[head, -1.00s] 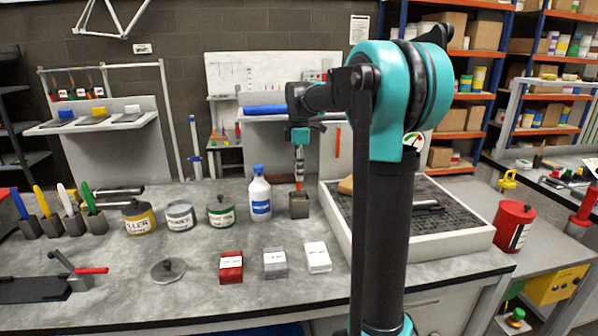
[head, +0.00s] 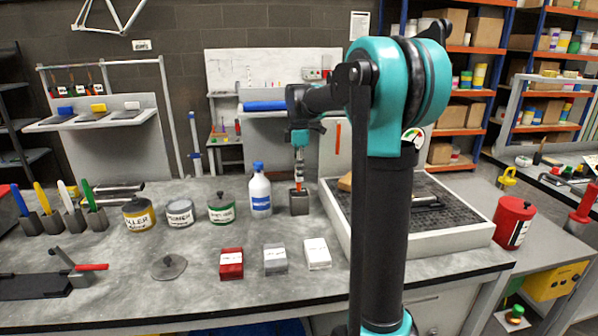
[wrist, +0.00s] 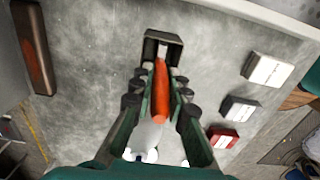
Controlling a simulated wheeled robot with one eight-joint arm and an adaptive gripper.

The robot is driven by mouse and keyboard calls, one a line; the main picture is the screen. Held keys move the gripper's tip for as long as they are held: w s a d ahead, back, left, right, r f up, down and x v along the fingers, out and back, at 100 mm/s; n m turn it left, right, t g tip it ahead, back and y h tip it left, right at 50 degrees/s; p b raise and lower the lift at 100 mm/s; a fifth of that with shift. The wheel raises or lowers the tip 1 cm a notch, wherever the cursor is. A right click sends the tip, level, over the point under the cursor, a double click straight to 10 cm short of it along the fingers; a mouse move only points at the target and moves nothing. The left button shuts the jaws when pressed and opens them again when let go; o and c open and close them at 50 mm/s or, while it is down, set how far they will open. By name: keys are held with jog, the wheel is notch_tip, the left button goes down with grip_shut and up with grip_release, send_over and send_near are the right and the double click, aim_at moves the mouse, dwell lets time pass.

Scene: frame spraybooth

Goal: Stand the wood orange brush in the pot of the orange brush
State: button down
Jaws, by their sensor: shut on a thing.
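My gripper (wrist: 158,105) is shut on the orange brush (wrist: 161,92). In the head view, my gripper (head: 299,160) is directly above a small dark grey square pot (head: 299,203). The brush's orange part (head: 299,186) shows between the fingers and the pot's mouth. In the wrist view, the brush's pale lower end reaches the opening of the pot (wrist: 150,60). The brush looks about upright in the head view. How deep its end sits inside the pot is hidden.
A white bottle with a blue cap (head: 260,190) stands close left of the pot. A tray with a dark grid (head: 470,238) lies close right. Red (head: 231,264), grey (head: 275,261) and white (head: 317,254) blocks lie in front. Several tins stand farther left.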

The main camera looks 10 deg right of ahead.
jog(key=shift+f, duration=0.2)
jog(key=c, duration=1.4)
grip_release()
notch_tip(320, 180, up, 12)
jog(key=shift+r, duration=0.1)
jog(key=shift+s, duration=0.1)
